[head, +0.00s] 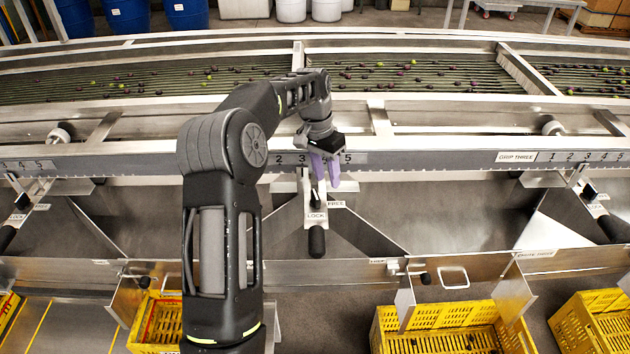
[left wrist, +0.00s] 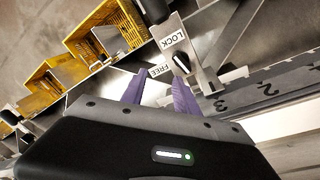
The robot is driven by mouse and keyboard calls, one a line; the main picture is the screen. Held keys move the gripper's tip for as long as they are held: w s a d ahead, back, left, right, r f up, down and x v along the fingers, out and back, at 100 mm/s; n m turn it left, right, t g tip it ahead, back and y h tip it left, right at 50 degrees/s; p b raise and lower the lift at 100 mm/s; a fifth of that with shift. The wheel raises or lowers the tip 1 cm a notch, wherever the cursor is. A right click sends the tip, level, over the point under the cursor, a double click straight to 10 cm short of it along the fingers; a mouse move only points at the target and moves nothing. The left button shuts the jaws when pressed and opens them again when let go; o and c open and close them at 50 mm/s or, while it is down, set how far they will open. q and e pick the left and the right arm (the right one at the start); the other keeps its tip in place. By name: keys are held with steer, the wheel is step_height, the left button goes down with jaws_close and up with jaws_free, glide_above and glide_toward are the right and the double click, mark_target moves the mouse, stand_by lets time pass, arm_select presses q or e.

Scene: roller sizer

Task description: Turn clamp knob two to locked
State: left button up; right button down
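The middle clamp has a bright metal plate with a LOCK label (head: 316,217) and a FREE label (head: 336,204) beside it. A small black knob (left wrist: 181,62) with a pale mark sits by these labels in the left wrist view; I cannot tell exactly which label it points to. A black handle grip (head: 316,242) hangs at the plate's lower end. My left gripper (left wrist: 158,86) is open and empty, its two purple fingers apart, just above the plate. One fingertip is close to the knob; contact is unclear. My right gripper is out of view.
A numbered rail (head: 430,160) runs across behind the clamp, and a GRIP THREE plate (head: 517,157) marks the right station. A similar clamp (head: 590,195) stands there. Metal chute panels flank the middle clamp. Yellow crates (head: 395,325) stand below; the rollers (head: 430,80) carry olives.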

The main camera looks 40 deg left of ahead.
mark_target(315, 194)
arm_select(q)
steer(key=n, duration=0.2)
steer(key=a+n+y, duration=0.1)
steer(key=n, duration=0.2)
steer(key=a+n, duration=0.1)
steer(key=n, duration=0.2)
steer(key=shift+s+a+f+g, duration=0.25)
steer(key=shift+s+f+g, duration=0.05)
steer(key=shift+f+g, duration=0.1)
steer(key=shift+a+r+n+y, duration=0.1)
steer(key=shift+a+n+y, duration=0.15)
steer(key=shift+n, duration=0.55)
steer(key=shift+s+n, duration=0.1)
steer(key=shift+n, duration=0.8)
step_height(315, 194, down, 8)
steer(key=shift+r+p, duration=0.1)
steer(key=shift+p, duration=0.9)
jaws_close()
